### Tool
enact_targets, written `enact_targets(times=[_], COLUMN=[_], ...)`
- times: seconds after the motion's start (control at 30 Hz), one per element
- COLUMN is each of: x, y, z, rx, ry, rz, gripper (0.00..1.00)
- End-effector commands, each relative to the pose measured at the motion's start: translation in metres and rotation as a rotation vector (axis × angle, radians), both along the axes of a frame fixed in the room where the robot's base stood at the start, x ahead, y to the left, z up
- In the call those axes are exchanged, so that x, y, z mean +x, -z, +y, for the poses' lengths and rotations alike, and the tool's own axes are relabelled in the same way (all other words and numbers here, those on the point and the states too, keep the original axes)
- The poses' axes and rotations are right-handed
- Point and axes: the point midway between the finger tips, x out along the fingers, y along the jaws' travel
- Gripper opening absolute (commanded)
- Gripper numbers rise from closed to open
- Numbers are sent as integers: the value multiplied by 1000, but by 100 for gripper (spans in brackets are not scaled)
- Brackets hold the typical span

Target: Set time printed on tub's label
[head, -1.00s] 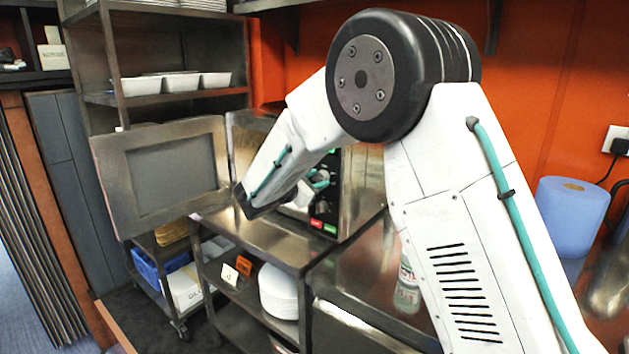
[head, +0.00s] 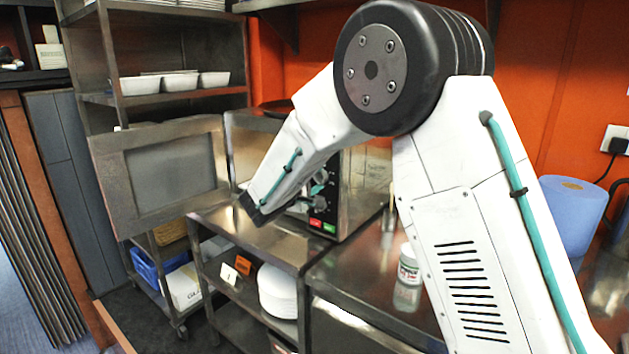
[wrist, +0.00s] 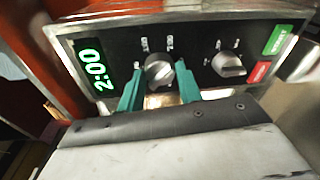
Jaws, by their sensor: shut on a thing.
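The microwave (head: 362,185) stands on the steel counter with its door (head: 160,175) swung open to the left. In the wrist view its black panel has a green display (wrist: 95,68) reading 2:00, a left knob (wrist: 159,70) and a right knob (wrist: 228,65). My gripper (wrist: 160,82) is shut on the left knob, with one teal finger on each side. In the head view my arm hides the microwave's inside and much of the panel.
A green button (wrist: 279,40) and a red button (wrist: 259,72) sit right of the knobs. A labelled jar (head: 408,278) stands on the counter right of the microwave. A blue paper roll (head: 572,215) is at the right. Shelves with white bowls (head: 140,85) stand behind the door.

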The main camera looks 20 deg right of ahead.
Motion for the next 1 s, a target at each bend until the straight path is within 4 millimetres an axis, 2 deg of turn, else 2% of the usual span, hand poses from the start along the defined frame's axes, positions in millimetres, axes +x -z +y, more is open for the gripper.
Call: enact_targets(times=[0.4,1.0], x=[0,0], y=[1,0], z=[0,0], rx=[123,143], ry=[-1,-2], rz=[-168,-198], gripper=[12,12])
